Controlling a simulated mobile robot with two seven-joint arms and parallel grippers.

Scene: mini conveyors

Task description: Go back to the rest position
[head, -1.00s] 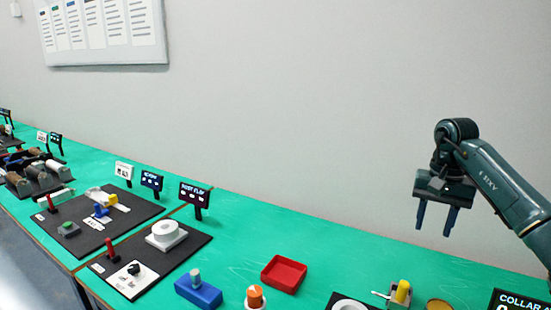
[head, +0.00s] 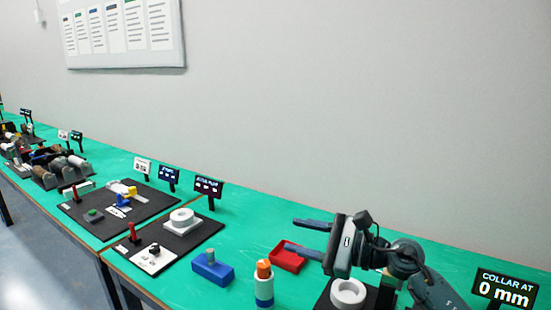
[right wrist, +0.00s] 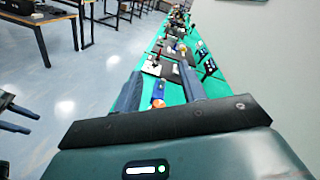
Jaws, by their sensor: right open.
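My right gripper (head: 292,234) is open and empty. In the head view its two blue-grey fingers point left, above the green bench and partly in front of a red tray (head: 284,262). It also shows in the right wrist view (right wrist: 163,77), where its fingers point away along the row of benches with a clear gap between them.
A blue block (head: 213,270), an orange-topped cylinder (head: 264,284) and a white ring (head: 348,292) are near my right gripper. A "COLLAR AT 0 mm" sign (head: 505,289) stands at the right. Black station boards (head: 190,240) continue left.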

